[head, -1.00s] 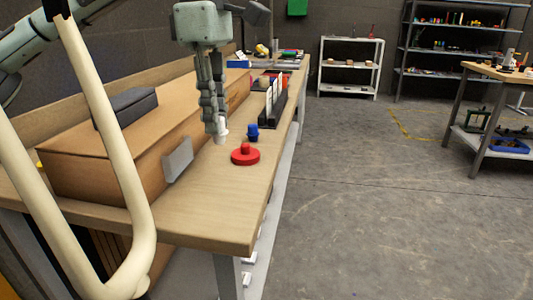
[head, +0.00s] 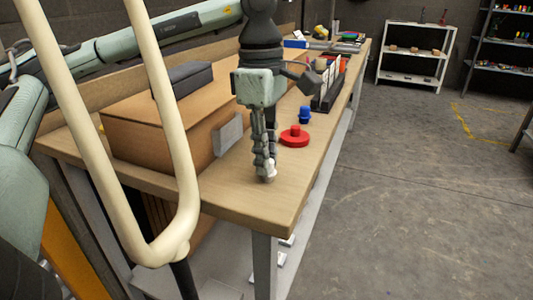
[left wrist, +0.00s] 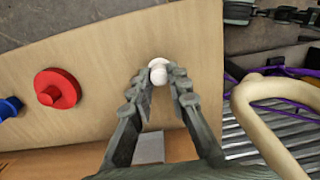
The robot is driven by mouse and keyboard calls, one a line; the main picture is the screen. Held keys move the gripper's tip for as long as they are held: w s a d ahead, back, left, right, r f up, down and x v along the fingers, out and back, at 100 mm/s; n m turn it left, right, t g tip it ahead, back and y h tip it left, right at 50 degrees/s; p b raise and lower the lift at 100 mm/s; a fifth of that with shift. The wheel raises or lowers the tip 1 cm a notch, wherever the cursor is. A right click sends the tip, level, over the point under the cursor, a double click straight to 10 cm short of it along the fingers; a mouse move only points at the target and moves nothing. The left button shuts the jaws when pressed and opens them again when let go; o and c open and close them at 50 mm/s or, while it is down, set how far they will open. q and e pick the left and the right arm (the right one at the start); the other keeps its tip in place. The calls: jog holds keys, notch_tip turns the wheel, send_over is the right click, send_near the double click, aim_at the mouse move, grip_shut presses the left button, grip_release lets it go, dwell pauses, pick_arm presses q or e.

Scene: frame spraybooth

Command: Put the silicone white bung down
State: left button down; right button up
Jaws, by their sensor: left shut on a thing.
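The white bung (head: 270,170) is small and pale, between the fingertips of my left gripper (head: 265,170), which points down over the near part of the wooden bench (head: 235,205). In the left wrist view the bung (left wrist: 158,71) shows as a round white end between the two fingertips (left wrist: 158,80). My left gripper is shut on it. The fingers partly hide the bung in the head view. It is low over the bench top; I cannot tell whether it touches. My right gripper is not in view.
A red knobbed disc (head: 295,137) and a blue bung (head: 305,115) stand farther along the bench. A cardboard-coloured box (head: 150,135) with a grey plate (head: 228,135) is on the left. A black rack (head: 325,95) stands behind. Bench top near the front corner is clear.

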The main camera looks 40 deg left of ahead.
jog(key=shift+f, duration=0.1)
pick_arm(q)
jog(key=c, duration=1.5)
grip_release()
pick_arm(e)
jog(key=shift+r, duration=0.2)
pick_arm(q)
jog(key=shift+o, duration=0.2)
notch_tip(320, 180, up, 12)
jog(key=p, duration=0.1)
jog(key=shift+a, duration=0.3)
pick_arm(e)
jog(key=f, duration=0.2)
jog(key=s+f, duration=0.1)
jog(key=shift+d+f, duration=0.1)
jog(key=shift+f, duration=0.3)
